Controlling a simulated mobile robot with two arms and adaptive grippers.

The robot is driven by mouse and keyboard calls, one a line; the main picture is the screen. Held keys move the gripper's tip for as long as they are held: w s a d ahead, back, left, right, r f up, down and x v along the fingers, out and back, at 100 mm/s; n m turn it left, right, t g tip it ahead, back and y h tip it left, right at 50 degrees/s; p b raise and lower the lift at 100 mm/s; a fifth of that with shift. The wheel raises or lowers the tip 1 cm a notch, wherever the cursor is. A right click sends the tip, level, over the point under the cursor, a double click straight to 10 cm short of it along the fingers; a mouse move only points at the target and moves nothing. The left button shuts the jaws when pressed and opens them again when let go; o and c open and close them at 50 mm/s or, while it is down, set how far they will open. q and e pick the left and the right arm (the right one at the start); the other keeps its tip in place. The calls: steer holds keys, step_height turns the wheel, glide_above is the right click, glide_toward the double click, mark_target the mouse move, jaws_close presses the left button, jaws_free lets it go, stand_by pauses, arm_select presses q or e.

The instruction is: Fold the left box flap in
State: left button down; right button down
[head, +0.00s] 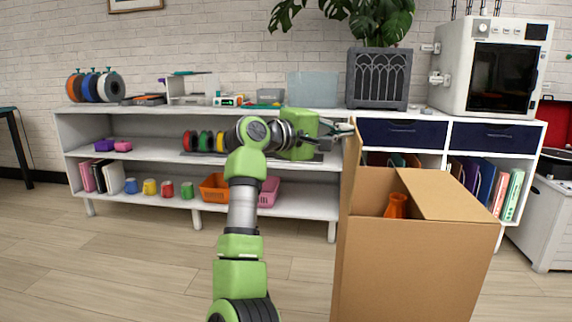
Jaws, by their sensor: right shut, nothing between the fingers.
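The brown cardboard box (415,265) stands at the right front. Its left flap (352,165) stands up nearly vertical along the left side of the opening. The right flap (448,195) lies inward, roughly flat over the right part of the opening. An orange vase-like object (396,206) shows inside the box through the gap. My right gripper (342,129) is shut and empty, at the top of the left flap on its left side. Its fingertips are close to the flap's upper edge; I cannot tell whether they touch. My left gripper is not in view.
Behind is a long white shelf unit (220,161) with spools, cups and bins. On top stand a grey planter (378,78) and a white machine with a dark window (490,68). The wooden floor (130,260) at the left is clear.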

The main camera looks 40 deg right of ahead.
steer(key=s+d+f+m+t+y, duration=0.6)
steer(key=s+d+f+y, duration=0.3)
steer(key=s, duration=0.3)
steer(key=shift+d+f+m+y, duration=0.4)
steer(key=shift+d+f+m, duration=0.2)
steer(key=shift+d+m, duration=0.15)
stand_by(0.4)
